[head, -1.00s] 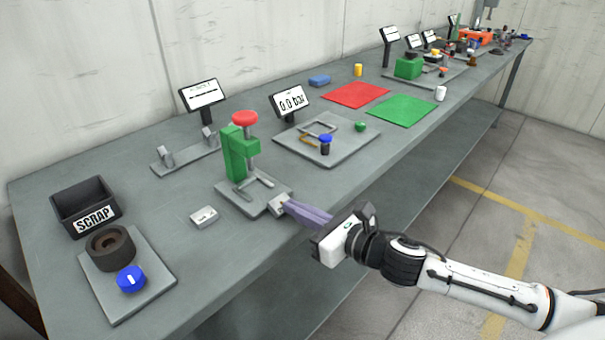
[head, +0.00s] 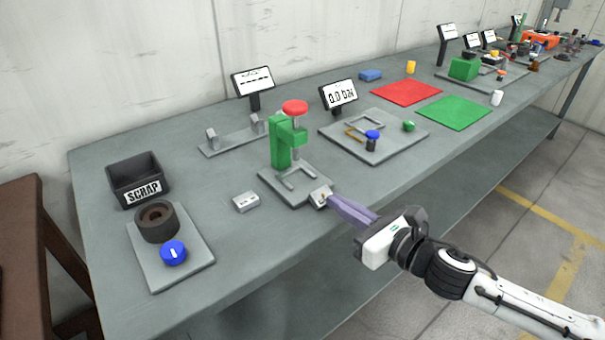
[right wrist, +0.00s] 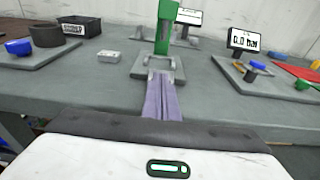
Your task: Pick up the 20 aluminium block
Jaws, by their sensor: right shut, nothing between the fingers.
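A small light-grey metal block (head: 246,202) lies on the bench left of the green screw press (head: 282,150). Its top marking is too small to read. The block also shows in the right wrist view (right wrist: 109,56), left of the press. My right gripper (head: 321,196) has purple fingers with grey tips. It is shut and empty, with its tips at the front right corner of the press's base plate. I cannot tell whether they touch it. The block is apart from the gripper, to its left. My left gripper is not in view.
A scrap bin (head: 139,180), a dark ring (head: 156,222) and a blue knob (head: 173,252) are at the left. A plate with a pressure display (head: 338,94) is right of the press. Red (head: 406,92) and green (head: 454,112) mats lie farther right. Bare bench surrounds the block.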

